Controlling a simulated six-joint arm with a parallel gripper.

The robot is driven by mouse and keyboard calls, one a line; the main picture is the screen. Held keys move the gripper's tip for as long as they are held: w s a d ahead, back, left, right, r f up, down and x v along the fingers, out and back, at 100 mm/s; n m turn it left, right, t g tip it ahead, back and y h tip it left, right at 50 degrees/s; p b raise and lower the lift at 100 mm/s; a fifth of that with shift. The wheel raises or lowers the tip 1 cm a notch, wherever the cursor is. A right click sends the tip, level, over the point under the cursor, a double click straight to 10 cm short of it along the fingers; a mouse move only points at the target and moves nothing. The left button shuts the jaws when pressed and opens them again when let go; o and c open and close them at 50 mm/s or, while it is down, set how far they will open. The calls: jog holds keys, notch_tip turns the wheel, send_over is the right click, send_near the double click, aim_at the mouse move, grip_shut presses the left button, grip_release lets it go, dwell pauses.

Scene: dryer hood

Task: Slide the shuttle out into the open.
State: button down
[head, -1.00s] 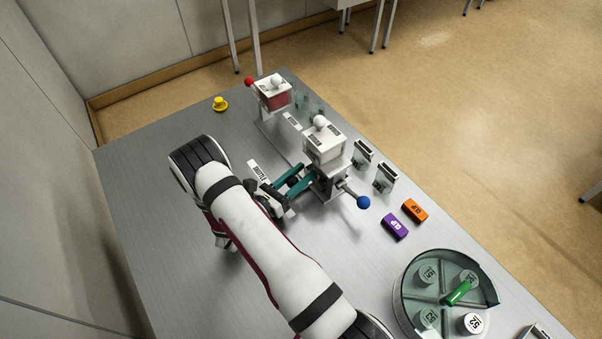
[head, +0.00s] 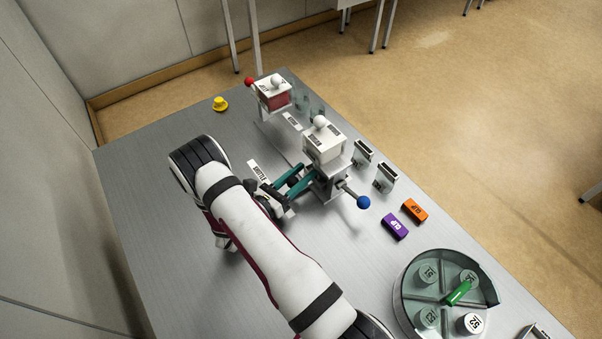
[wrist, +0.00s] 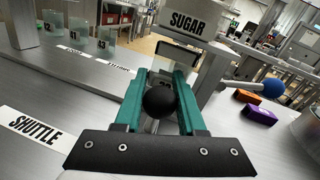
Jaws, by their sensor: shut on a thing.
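My gripper (wrist: 162,85) has teal fingers closed on a black ball knob (wrist: 160,101) in the wrist view. A short pale rod shows just below the knob. In the head view my gripper (head: 305,178) reaches the near left side of the white hood (head: 323,150), whose SUGAR label (wrist: 187,22) shows in the wrist view. A SHUTTLE label (wrist: 38,133) lies on the table left of the fingers. The shuttle's body cannot be clearly made out behind the fingers and under the hood.
A rod with a blue ball (head: 363,202) sticks out of the hood's right side. A round divided tray (head: 408,302) stands front right. A second hood (head: 272,93) stands farther back. The table's left side (head: 140,190) is clear.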

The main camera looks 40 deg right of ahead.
jog(key=shift+w, duration=0.15)
jog(key=w, duration=1)
jog(key=shift+w, duration=0.4)
jog(key=c, duration=0.5)
grip_release()
jog(key=s+a, duration=0.1)
jog(key=a, duration=0.4)
jog(key=s+a, duration=0.1)
jog(key=a, duration=0.4)
jog(key=s+a, duration=0.1)
jog(key=a, duration=0.4)
jog(key=shift+s+a, duration=0.1)
jog(key=shift+a, duration=0.15)
